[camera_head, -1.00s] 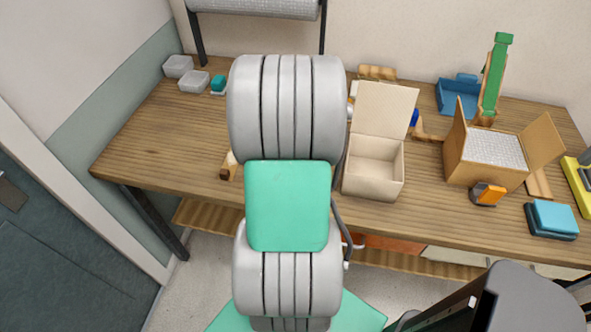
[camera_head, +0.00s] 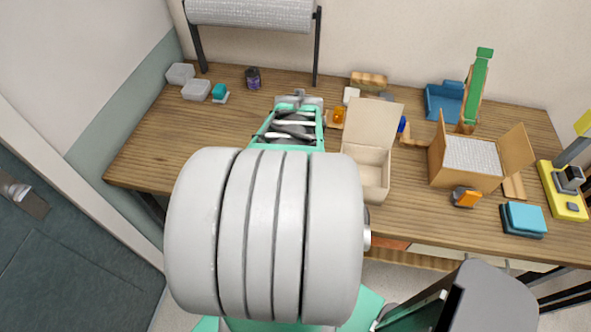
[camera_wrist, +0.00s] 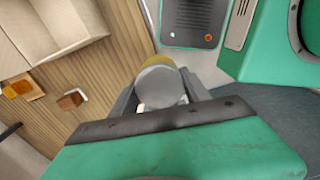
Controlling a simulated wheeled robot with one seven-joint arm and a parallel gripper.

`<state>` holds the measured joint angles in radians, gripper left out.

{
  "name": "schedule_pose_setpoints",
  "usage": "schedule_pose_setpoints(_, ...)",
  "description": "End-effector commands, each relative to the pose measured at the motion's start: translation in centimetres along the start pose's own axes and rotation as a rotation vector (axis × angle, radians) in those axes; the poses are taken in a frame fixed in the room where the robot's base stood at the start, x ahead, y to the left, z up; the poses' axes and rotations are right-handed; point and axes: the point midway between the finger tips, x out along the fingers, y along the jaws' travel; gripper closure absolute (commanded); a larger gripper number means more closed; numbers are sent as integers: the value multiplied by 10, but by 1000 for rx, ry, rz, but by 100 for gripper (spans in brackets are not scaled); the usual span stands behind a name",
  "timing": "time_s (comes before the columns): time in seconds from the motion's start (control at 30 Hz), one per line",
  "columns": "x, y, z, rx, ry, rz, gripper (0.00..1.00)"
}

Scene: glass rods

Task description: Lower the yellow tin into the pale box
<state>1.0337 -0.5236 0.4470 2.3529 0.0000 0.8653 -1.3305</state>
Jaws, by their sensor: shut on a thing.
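My gripper (camera_wrist: 160,92) is shut on the yellow tin (camera_wrist: 154,60) in the wrist view. The tin shows a round grey end towards the camera and a yellow side beyond it. In the head view my arm hides the tin and the fingertips. The pale box (camera_head: 374,181) stands on the table to the right of my wrist, with its flap raised at the back. Its inside looks empty where it shows. In the wrist view the box (camera_wrist: 60,46) is at the upper left, apart from the tin.
An orange jar (camera_head: 340,115) stands close to the left of the box's flap. A cardboard box (camera_head: 463,180) with a grey insert stands to the right, with an orange-and-black item (camera_head: 466,197) before it. A dark jar (camera_head: 253,78) stands behind my arm.

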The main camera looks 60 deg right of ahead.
Motion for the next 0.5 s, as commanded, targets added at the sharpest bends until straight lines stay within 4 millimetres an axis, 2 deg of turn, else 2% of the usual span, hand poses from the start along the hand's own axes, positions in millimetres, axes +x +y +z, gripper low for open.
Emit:
schedule_pose_setpoints(0.17, -9, 0, 10, 3, 0, 2, 91)
schedule_pose_setpoints(0.5, -41, 53, 48, 6, 0, 0, 91)
